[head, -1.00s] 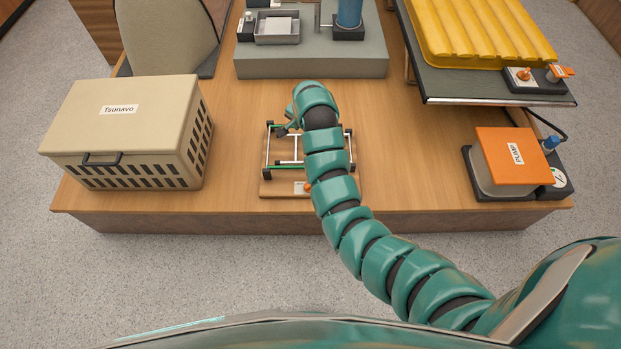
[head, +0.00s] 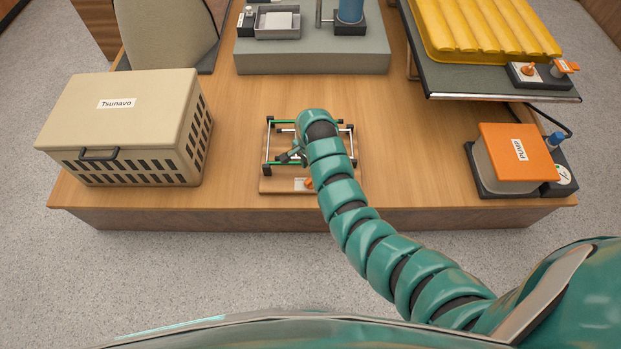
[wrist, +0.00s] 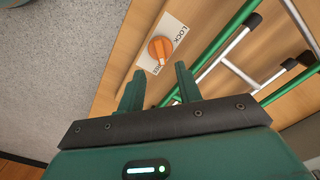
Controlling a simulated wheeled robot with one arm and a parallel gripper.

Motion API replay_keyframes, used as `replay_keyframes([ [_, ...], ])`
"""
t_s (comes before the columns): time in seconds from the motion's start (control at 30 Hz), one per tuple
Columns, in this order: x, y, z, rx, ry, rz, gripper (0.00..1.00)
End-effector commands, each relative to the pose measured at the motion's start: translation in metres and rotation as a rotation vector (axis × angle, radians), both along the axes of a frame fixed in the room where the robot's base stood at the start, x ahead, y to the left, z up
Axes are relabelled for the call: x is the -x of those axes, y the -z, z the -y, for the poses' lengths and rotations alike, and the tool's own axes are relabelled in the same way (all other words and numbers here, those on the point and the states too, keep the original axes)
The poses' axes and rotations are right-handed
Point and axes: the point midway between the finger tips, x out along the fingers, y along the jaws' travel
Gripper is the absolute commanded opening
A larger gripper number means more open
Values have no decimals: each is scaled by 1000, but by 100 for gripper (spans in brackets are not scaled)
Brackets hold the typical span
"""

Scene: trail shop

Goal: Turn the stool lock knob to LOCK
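Which word the knob points to is hard to tell. In the head view the knob (head: 309,184) shows small at the front of the wooden base, partly beside my arm. The stool frame (head: 267,150) has green and white bars with black end caps. My gripper (wrist: 160,72) is open and empty, its two green fingers apart and pointing toward the knob without touching it. In the head view my gripper (head: 290,155) is over the frame.
A beige crate (head: 118,120) labelled Tsunavo stands left. A box with an orange lid (head: 510,140) labelled PUMP is at the right, below a dark shelf (head: 510,85) with a yellow pad. A grey platform (head: 310,62) is behind. Bare wooden tabletop lies around the stool.

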Motion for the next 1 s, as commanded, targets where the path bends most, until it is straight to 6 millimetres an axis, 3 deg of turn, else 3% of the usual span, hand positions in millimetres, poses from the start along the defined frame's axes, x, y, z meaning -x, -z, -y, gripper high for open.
replay_keyframes([
  [0.3,0,47,1,1,1,-1,35],
  [0.5,-1,64,0,1,0,1,35],
  [1.0,0,72,0,-1,1,2,35],
])
